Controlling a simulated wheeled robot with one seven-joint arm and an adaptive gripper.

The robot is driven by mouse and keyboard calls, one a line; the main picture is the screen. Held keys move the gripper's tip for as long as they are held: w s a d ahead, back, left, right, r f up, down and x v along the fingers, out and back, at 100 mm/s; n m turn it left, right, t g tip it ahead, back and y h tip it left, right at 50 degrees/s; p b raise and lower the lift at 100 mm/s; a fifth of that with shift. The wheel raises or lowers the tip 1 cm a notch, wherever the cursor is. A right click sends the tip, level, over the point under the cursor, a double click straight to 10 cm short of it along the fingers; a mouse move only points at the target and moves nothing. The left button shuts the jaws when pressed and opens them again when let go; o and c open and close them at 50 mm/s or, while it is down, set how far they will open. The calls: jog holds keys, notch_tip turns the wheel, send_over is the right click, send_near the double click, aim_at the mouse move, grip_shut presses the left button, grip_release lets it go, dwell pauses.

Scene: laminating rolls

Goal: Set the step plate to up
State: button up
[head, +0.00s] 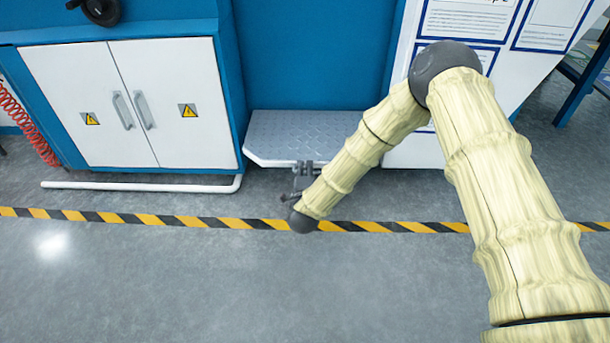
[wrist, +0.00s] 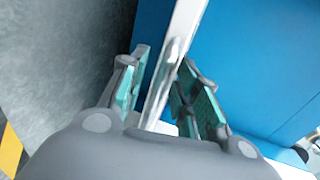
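The step plate (head: 295,128) is a grey diamond-tread plate with a pale front edge. In the head view it lies about flat, low against the blue machine, standing out over the floor. My gripper (head: 304,166) is at the plate's front edge. In the wrist view my gripper (wrist: 164,62) has its two teal-padded fingers apart, one on each side of the plate's pale edge (wrist: 174,60). A gap shows between the left finger and the edge; the right finger is closer, and whether it touches is unclear. My arm hides the plate's right end.
A white double-door cabinet (head: 130,103) stands left of the plate, with a white floor rail (head: 130,187) before it. A yellow-black floor stripe (head: 150,219) runs across. A white panel with notices (head: 470,22) is at right. The front floor is open.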

grip_shut()
jog(key=shift+r, duration=0.1)
dwell(0.3)
